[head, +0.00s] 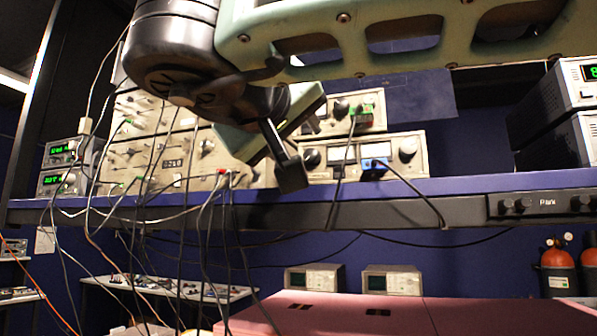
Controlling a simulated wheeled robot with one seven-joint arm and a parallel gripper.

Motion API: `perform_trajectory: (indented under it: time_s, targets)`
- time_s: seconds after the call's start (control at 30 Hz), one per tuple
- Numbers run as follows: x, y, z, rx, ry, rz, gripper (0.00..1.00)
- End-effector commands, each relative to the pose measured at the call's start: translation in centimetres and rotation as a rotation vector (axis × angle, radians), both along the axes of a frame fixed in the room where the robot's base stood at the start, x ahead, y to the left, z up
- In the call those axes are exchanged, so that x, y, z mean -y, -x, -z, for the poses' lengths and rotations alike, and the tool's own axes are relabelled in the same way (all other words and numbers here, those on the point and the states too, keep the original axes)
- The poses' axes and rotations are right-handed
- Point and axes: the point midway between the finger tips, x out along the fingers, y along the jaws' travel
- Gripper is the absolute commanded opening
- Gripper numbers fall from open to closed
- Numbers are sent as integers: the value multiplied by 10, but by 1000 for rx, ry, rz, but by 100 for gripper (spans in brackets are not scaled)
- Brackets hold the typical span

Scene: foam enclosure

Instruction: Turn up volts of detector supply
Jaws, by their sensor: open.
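My gripper (288,174) hangs in front of the shelf of instruments, pointing down. One dark finger shows clearly; the other is hard to make out. Behind it and to its right stand two beige instruments with knobs and dials, an upper one (372,104) with a green plug and a lower one (336,157) with a blue plug. The lower one has a large knob (407,150) at its right end. My gripper appears apart from these knobs and holds nothing visible. No label reading detector supply is legible, so I cannot tell which unit it is. My arm and gripper hide part of the panels.
A wide beige rack (150,150) with many cables fills the left of the shelf (460,188). Small green-display units (62,153) stand at far left. Cables hang over the shelf's front edge. Dark-sided units (580,85) stand at right. A pink surface (330,318) lies below.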

Motion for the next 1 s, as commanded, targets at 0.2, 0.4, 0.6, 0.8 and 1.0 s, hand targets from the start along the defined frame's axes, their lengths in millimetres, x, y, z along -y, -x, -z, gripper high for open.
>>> perform_trajectory:
  time_s: [0.2, 0.4, 0.6, 0.8, 1.0]
  targets:
    - [13, -39, -1, -1, 1, 3, 44]
    - [20, -60, 0, 0, 2, 2, 44]
    - [21, -66, 0, 0, 1, 0, 44]
    - [21, -66, 1, 0, 1, 0, 39]
    - [21, -66, 0, 0, 1, 0, 0]
